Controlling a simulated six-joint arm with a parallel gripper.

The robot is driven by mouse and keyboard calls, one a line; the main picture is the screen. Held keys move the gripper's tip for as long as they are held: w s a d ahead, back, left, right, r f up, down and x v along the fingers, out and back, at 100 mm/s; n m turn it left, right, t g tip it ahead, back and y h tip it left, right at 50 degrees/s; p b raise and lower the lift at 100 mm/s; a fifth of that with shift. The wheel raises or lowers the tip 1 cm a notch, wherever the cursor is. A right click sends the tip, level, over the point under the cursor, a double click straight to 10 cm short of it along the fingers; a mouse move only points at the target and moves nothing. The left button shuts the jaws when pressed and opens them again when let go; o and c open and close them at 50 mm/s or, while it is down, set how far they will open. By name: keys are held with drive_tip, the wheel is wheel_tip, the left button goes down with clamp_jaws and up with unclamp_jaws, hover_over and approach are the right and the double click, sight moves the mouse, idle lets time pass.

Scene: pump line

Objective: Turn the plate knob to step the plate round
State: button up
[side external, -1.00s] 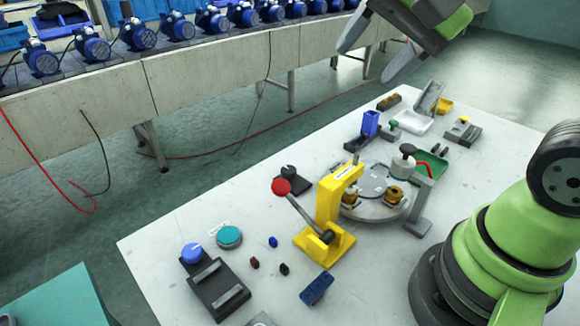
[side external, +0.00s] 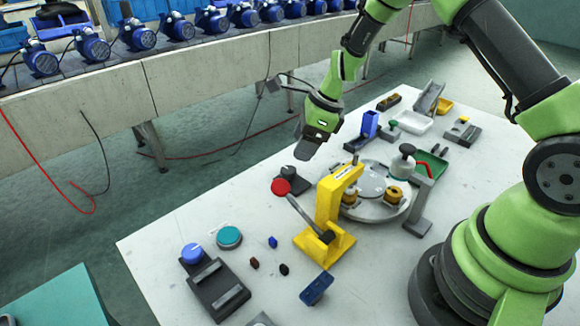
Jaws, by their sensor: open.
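A dark knob on a dark base (side external: 296,177) stands on the table just left of the round grey plate (side external: 368,209); it looks like the plate knob. Brass-coloured parts sit on the plate, and a yellow lever press (side external: 329,206) stands at its left edge. My gripper (side external: 306,150) is open and empty, pointing down above and slightly right of the dark knob, apart from it as far as I can see. The gripper is seen nearly edge-on, so one finger hides most of the other.
The press's red ball handle (side external: 281,186) is close to the dark knob. A blue upright block (side external: 370,123) and a white tray (side external: 414,122) lie behind. A blue knob box (side external: 211,281) and teal button (side external: 229,237) stand at the front left. The table's left edge is near.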

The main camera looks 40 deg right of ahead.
sight(289, 169)
drive_tip(key=x, duration=0.7)
drive_tip(key=shift+a+f, duration=0.1)
drive_tip(key=shift+f, duration=0.1)
drive_tip(key=c, duration=0.9)
